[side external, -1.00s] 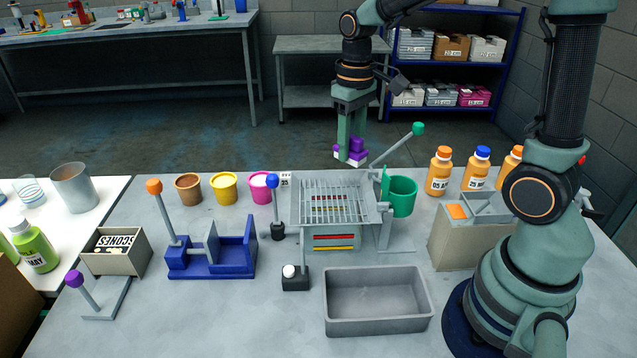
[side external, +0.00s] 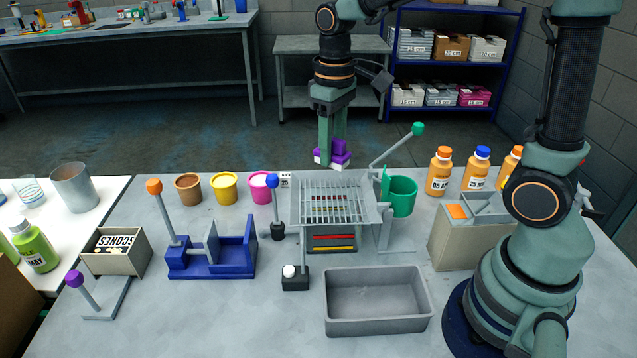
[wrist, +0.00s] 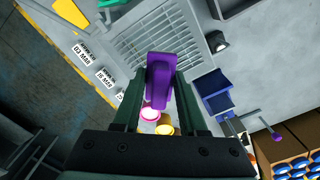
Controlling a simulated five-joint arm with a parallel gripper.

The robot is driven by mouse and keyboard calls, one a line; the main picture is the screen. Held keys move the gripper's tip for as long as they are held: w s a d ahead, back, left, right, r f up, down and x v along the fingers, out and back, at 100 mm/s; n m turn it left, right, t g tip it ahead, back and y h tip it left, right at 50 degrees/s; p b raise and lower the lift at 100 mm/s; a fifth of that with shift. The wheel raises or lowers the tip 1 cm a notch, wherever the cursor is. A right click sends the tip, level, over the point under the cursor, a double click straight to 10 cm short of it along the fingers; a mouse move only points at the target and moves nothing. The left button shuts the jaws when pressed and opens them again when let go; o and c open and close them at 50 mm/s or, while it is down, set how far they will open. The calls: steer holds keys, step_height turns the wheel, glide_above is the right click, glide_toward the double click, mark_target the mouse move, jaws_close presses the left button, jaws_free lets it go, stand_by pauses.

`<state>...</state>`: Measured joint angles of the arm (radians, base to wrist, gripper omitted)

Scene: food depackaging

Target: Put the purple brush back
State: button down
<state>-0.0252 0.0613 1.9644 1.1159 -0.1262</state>
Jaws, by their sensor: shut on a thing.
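The purple brush (side external: 340,148) has a purple body and a white underside, seen in the side view. My gripper (side external: 332,135) is shut on it and holds it in the air at the far edge of the table, behind the grated metal tray (side external: 380,216). In the wrist view the purple brush (wrist: 160,72) sits between the two green fingers of my gripper (wrist: 160,98), with its purple handle towards the camera. Its white underside is hidden in that view. The grate (wrist: 131,48) shows beyond the brush. No clear holder for the brush can be made out.
Brown, yellow and pink cups (side external: 225,188) stand left of the blue-knobbed lever (side external: 272,182). A green-knobbed lever (side external: 418,129) and green cup (side external: 403,196) are right of the grate. A grey bin (side external: 378,325) is in front. Orange bottles (side external: 439,172) stand right.

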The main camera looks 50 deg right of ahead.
steer(key=s+a+n, duration=0.2)
steer(key=a+n, duration=0.2)
steer(key=a, duration=0.7)
steer(key=n, duration=0.3)
glide_above(281, 314)
step_height(281, 314, down, 18)
steer(key=shift+f, duration=0.25)
steer(key=shift+f, duration=0.15)
steer(key=shift+c, duration=2.3)
jaws_free()
